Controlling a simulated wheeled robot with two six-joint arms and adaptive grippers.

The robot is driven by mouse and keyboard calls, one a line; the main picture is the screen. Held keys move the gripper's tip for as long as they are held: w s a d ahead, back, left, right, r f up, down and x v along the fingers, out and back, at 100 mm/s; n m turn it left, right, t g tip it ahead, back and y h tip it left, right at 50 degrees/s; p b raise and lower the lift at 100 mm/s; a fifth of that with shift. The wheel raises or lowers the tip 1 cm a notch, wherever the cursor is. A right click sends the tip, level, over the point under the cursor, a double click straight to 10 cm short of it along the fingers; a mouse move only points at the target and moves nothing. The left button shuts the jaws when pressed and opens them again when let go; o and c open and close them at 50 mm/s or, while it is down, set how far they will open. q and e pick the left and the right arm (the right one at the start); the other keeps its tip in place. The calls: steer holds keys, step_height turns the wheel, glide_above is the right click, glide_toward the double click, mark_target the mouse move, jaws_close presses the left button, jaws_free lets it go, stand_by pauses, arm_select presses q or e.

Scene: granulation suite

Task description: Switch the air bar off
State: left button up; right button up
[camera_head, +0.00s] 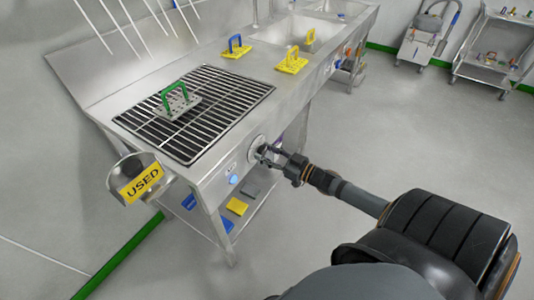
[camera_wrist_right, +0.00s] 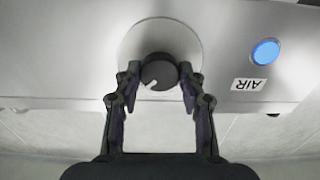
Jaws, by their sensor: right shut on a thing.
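A dark round knob (camera_wrist_right: 158,72) with a white pointer mark sits on a pale round plate (camera_wrist_right: 130,45) on the bench's front panel. The mark points to the lower left in the right wrist view. An AIR label (camera_wrist_right: 248,84) and a lit blue lamp (camera_wrist_right: 266,52) are beside it; the lamp also shows in the head view (camera_head: 233,179). My right gripper (camera_wrist_right: 159,78) is shut on the knob, a finger on each side. In the head view my right gripper (camera_head: 267,153) reaches the front panel and hides most of the knob. My left gripper is not in view.
A green-handled tool (camera_head: 176,101) stands on the black grate (camera_head: 222,84). Thin white streaks (camera_head: 120,25) slant above the grate. A USED bin (camera_head: 127,172) hangs at the bench's left end. Carts stand at the back right; the floor between is clear.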

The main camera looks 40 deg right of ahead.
steer(key=n+p, duration=0.2)
steer(key=n, duration=0.1)
steer(key=shift+r+n, duration=0.1)
steer(key=shift+n, duration=0.3)
steer(key=n+p, duration=0.2)
steer(key=n, duration=0.3)
steer(key=n+p, duration=0.1)
steer(key=n, duration=0.4)
steer(key=shift+p, duration=0.3)
steer(key=shift+f+n+p, duration=0.2)
steer(key=shift+n+p, duration=0.1)
steer(key=shift+n, duration=1.9)
steer(key=o, duration=1.2)
steer(key=shift+c, duration=0.2)
